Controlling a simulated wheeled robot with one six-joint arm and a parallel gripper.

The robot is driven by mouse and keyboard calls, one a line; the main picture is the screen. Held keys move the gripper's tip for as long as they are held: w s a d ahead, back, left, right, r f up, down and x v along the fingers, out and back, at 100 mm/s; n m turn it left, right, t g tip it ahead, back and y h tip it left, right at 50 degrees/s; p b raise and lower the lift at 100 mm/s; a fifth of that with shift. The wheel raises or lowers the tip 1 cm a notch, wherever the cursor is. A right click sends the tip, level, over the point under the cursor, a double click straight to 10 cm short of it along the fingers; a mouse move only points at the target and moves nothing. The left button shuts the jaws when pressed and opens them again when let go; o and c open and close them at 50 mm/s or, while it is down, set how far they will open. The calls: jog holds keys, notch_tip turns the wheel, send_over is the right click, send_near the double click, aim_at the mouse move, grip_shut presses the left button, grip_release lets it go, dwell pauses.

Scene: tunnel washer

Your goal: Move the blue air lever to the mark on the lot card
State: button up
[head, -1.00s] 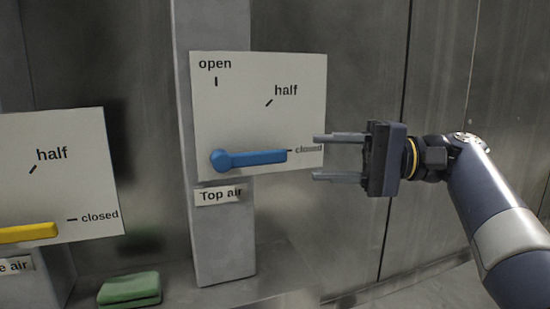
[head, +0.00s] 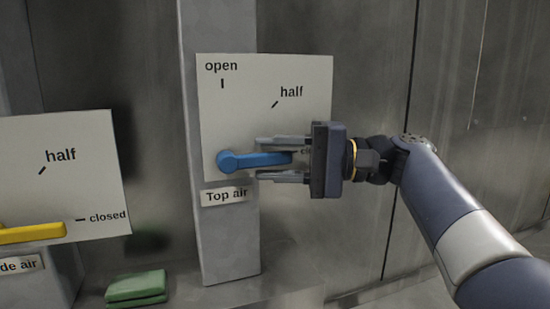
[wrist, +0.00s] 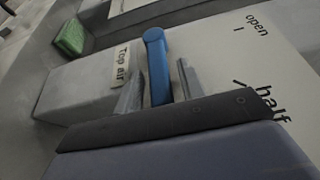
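The blue air lever (head: 241,160) lies nearly level on the white "Top air" plate (head: 240,110), pointing right at the closed mark. Its pivot is at the left. The plate also shows open and half marks. My gripper (head: 258,160) is open, with one finger above the lever and one below it. In the wrist view the blue lever (wrist: 157,62) runs between the two fingers, with visible gaps on both sides. My gripper hides most of the closed label. No lot card is clearly seen in these views.
A yellow lever (head: 32,233) points at closed on another white plate (head: 95,160) at the left. A green folded cloth or pad (head: 136,287) lies below on the ledge. A metal wall (head: 370,80) stands behind; the space right of the plate holds my arm.

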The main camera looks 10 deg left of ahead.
grip_shut()
jog(key=shift+r, duration=0.15)
dwell(0.4)
